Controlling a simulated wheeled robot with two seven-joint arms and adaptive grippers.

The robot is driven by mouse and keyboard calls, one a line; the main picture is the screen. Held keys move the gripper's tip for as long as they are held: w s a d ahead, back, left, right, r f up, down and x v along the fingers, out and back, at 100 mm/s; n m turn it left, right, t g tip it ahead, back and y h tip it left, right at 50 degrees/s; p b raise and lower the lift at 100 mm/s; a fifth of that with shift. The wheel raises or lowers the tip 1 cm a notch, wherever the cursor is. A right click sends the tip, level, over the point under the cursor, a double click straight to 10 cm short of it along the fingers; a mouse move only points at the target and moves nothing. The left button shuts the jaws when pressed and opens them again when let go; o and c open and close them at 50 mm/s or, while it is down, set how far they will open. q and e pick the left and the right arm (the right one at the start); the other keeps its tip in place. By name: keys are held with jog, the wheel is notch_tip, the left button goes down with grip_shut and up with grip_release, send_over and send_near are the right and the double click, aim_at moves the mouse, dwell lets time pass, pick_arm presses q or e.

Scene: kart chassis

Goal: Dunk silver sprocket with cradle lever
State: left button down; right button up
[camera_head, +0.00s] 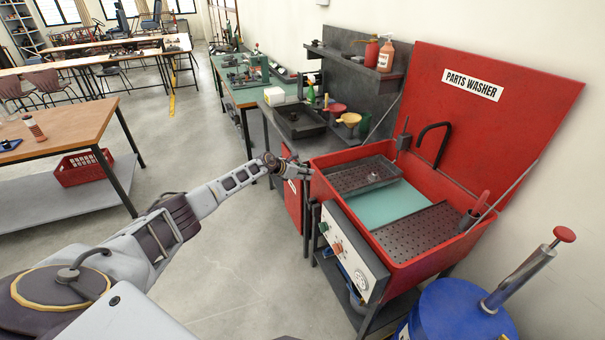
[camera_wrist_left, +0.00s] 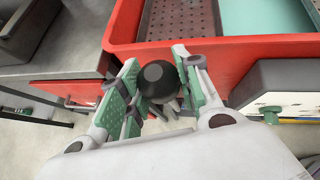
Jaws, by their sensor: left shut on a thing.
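The parts washer is a red tub (camera_head: 318,187) with its red lid (camera_head: 490,95) raised. A perforated grey cradle tray (camera_head: 350,181) hangs at the tub's left end, above blue-green liquid (camera_head: 405,200). A dark shape lies on the tray; I cannot tell whether it is the silver sprocket. My left gripper (camera_head: 301,173) is at the tub's left outer side. In the left wrist view its fingers (camera_wrist_left: 157,76) are shut around a black ball knob (camera_wrist_left: 158,78), apparently the cradle lever's. The lever's shaft is mostly hidden. My right gripper is not in view.
A second perforated shelf (camera_head: 428,236) fills the tub's right side. A control panel (camera_head: 350,250) with knobs is on the tub's front. A blue drum (camera_head: 455,312) with a pump stands at the lower right. A dark bench with a black tray (camera_head: 298,122) stands behind my gripper.

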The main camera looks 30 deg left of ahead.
pick_arm(q)
jog(key=shift+w+d+f, duration=0.2)
jog(key=shift+d, duration=0.4)
jog(key=shift+w+g+p, duration=0.15)
jog(key=shift+g+p, duration=0.2)
jog(key=shift+g, duration=0.05)
jog(key=c, duration=1)
grip_release()
jog(key=shift+w+r, duration=0.1)
jog(key=shift+r, duration=0.05)
jog(key=shift+a+r, duration=0.1)
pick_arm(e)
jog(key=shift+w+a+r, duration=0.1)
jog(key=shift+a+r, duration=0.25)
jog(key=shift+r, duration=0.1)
pick_arm(q)
jog(key=shift+a, duration=0.1)
jog(key=shift+r, duration=0.1)
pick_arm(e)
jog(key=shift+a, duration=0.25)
pick_arm(q)
jog(key=shift+a+r, duration=0.1)
